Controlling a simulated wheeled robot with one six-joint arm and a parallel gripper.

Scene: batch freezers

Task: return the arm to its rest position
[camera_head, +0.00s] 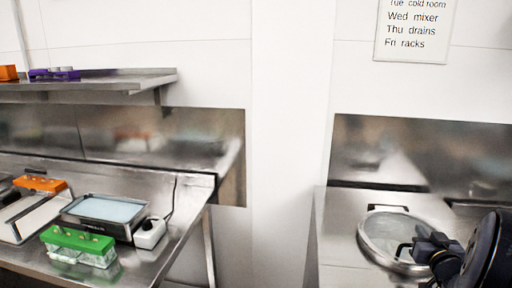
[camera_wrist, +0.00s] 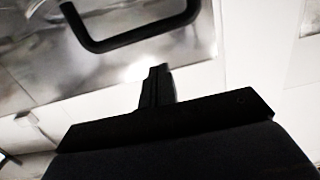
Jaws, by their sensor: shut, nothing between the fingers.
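My arm (camera_head: 485,255) shows as a dark shape at the lower right of the head view. My gripper (camera_head: 428,246) reaches left from it, over the near right side of a round steel-rimmed lid. In the wrist view my gripper (camera_wrist: 157,72) is black, with its fingers together and nothing between them. A black bent bar (camera_wrist: 135,41), apparently a handle, lies beyond the fingertips in that view, with a visible gap. My arm's lower links are out of view.
The round lid (camera_head: 376,240) lies on a steel freezer top (camera_head: 340,220). At left, a steel bench (camera_head: 190,195) holds a tray of pale blue contents (camera_head: 105,209), a green-topped rack (camera_head: 77,240), an orange-topped rack (camera_head: 40,184) and a white device (camera_head: 149,233). A wall shelf (camera_head: 120,84) hangs above.

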